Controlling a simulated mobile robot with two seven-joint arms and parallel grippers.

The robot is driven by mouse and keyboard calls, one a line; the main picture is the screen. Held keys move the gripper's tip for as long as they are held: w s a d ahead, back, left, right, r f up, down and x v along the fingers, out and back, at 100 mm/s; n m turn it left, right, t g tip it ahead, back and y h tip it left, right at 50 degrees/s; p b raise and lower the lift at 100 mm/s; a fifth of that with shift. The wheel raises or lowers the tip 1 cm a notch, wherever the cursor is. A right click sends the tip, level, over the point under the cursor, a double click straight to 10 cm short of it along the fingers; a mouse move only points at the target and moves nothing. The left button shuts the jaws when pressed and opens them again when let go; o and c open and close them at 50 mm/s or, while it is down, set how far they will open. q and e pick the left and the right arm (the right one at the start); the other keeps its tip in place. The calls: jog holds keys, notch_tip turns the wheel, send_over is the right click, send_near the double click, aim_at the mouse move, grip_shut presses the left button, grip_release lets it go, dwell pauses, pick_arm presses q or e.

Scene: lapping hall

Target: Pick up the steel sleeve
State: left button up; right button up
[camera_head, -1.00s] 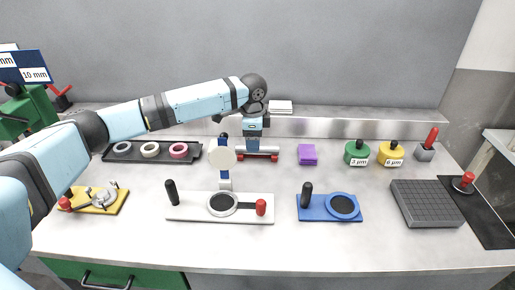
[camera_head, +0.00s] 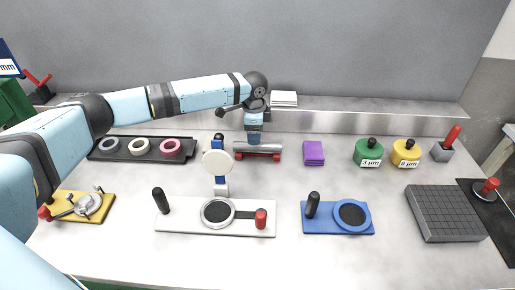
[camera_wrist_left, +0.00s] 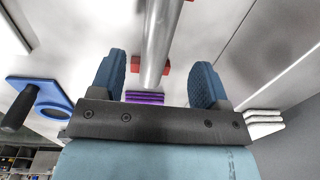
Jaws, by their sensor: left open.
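The steel sleeve (camera_head: 270,148) is a shiny grey cylinder lying sideways on red supports (camera_head: 276,157) towards the back of the bench. My left gripper (camera_head: 253,138) points down over the sleeve's middle and hides part of it. In the left wrist view the sleeve (camera_wrist_left: 160,38) runs between the two blue fingers of the open left gripper (camera_wrist_left: 156,80), with a gap on both sides. The fingers do not grip it. My right gripper is not in view.
A round cream disc on a blue stand (camera_head: 217,163) is close left of the sleeve. A purple block (camera_head: 313,152) lies to its right. A black tray with rings (camera_head: 122,153) is further left. White plates (camera_head: 284,98) lie on the ledge behind. White (camera_head: 175,218) and blue (camera_head: 320,227) fixtures lie in front.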

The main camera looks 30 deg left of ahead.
aim_at(257, 147)
pick_arm(q)
notch_tip(257, 147, down, 7)
jog(key=shift+a+r+b, duration=0.1)
jog(key=shift+r+b, duration=0.05)
jog(key=shift+b, duration=0.2)
jog(key=c, duration=1)
jog(key=shift+c, duration=0.7)
jog(key=shift+r, duration=0.1)
